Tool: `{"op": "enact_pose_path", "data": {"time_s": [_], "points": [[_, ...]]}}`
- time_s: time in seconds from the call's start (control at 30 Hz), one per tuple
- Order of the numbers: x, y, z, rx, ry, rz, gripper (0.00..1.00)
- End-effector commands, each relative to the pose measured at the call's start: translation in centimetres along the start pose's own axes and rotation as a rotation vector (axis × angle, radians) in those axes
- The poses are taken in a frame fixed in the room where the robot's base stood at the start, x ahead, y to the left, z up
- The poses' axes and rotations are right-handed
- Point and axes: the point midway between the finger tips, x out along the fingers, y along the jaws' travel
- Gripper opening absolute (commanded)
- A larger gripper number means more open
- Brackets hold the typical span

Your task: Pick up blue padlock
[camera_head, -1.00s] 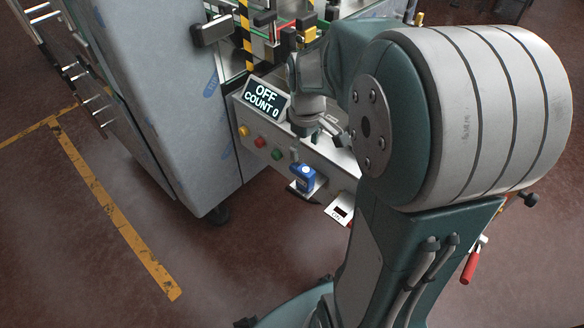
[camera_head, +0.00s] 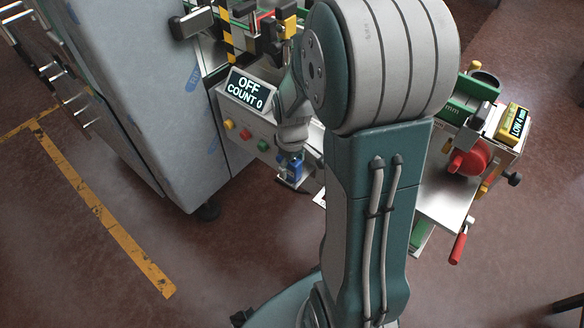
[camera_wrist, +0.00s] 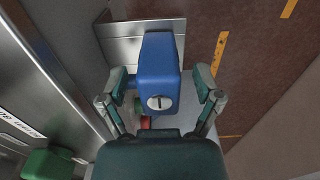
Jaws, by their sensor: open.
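The blue padlock (camera_head: 296,168) sits at the small metal shelf below the button panel in the head view. In the wrist view the padlock (camera_wrist: 158,75) shows as a blue block with a round slotted keyhole on its near face. My gripper (camera_wrist: 162,84) is open, with one finger on each side of the padlock and a visible gap on both sides. In the head view my gripper (camera_head: 294,152) is just above and around the padlock and partly covers it. The padlock's underside is hidden.
The shelf (camera_wrist: 140,28) is a small metal ledge. The panel (camera_head: 240,130) has yellow, red and green buttons under a display (camera_head: 247,91) reading OFF, COUNT 0. A large grey cabinet (camera_head: 130,90) stands left. A red-handled fixture (camera_head: 470,158) is at right.

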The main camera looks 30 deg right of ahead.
Motion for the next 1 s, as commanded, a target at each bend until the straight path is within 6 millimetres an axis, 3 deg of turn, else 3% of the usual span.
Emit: {"op": "enact_pose_path", "data": {"time_s": [0.03,0.1,0.2,0.67,0.87,1.0], "points": [[0.0,0.0,0.0,0.000,0.000,0.000,0.69],[0.0,0.0,0.0,0.000,0.000,0.000,0.38],[0.0,0.0,0.0,0.000,0.000,0.000,0.00],[-0.5,0.0,0.0,0.000,0.000,0.000,0.00],[-3.0,0.1,-0.1,0.000,0.004,0.003,0.00],[-4.7,-0.5,1.1,0.001,0.004,0.003,0.00]]}}
